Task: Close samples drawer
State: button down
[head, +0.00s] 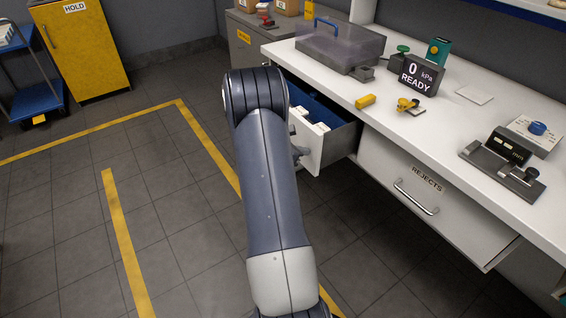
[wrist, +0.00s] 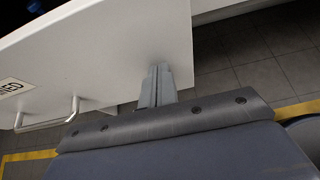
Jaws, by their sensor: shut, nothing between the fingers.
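The open drawer (head: 315,150) sticks out from under the white bench, with a blue lining and white items inside. Its white front also fills the upper left of the wrist view (wrist: 120,55). A bar handle (wrist: 50,120) and a cut-off label (wrist: 12,87) show on it there. My gripper (wrist: 157,70) is shut and empty, its fingertips at the drawer front, to the right of the handle. I cannot tell whether they touch it. In the head view my arm hides part of the drawer front and most of the gripper.
The drawer marked REJECTS (head: 425,190) is to the right, beneath the bench top (head: 400,135). On the bench stand a clear-lidded box (head: 340,45), a READY display (head: 412,76) and a gauge device (head: 505,150). Open floor (head: 150,180) with yellow lines lies to the left.

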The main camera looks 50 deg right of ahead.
aim_at(311, 134)
jog(key=s+d, duration=0.1)
jog(key=d, duration=0.4)
jog(key=s+d, duration=0.1)
jog(key=d, duration=0.5)
jog(key=s+d, duration=0.2)
jog(key=d, duration=0.3)
jog(key=shift+d, duration=0.4)
jog(key=shift+a, duration=0.1)
jog(key=shift+w, duration=0.1)
jog(key=shift+w+a, duration=0.1)
jog(key=shift+a, duration=0.25)
jog(key=a, duration=0.1)
jog(key=w+a+b, duration=0.1)
jog(key=a, duration=0.1)
jog(key=shift+f, duration=0.1)
jog(key=v, duration=1)
jog(key=shift+s+a, duration=0.1)
jog(key=shift+s, duration=0.2)
